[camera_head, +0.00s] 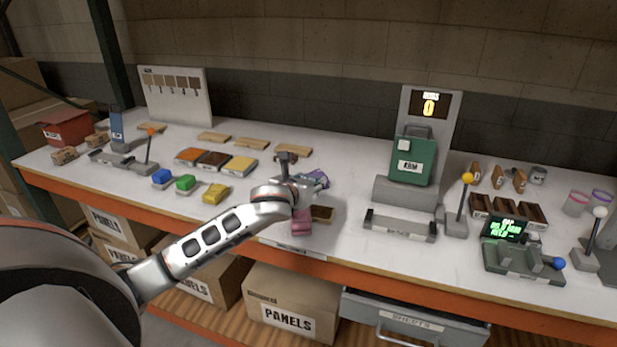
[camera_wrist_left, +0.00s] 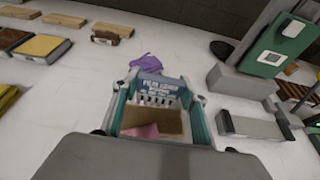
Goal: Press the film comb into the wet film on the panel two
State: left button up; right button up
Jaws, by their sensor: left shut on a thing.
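My left gripper (camera_head: 297,193) is over the front middle of the table. In the left wrist view its two fingers (camera_wrist_left: 158,112) are shut on the film comb (camera_wrist_left: 161,88), a blue plate with white lettering and pale teeth. The head view does not show the comb clearly. A pink thing (camera_head: 301,222) is beside the panel. I cannot read which panel is two. My right gripper is not in view.
A purple cloth (camera_wrist_left: 150,62) lies just beyond the gripper. Several wooden strips (camera_head: 250,143) and coloured blocks (camera_head: 185,182) lie to the left. A green canister (camera_head: 411,160) on a grey stand and a grey fixture (camera_head: 400,226) stand to the right.

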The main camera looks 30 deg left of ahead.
pick_arm(q)
notch_tip(320, 180, down, 3)
jog(key=shift+r, duration=0.1)
jog(key=shift+f+b, duration=0.4)
jog(key=shift+f, duration=0.35)
jog(key=shift+f+b, duration=0.3)
jog(key=shift+f, duration=0.1)
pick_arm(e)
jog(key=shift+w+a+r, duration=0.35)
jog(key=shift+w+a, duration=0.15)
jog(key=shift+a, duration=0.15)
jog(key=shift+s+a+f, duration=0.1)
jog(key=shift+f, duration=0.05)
pick_arm(q)
jog(key=shift+f, duration=0.65)
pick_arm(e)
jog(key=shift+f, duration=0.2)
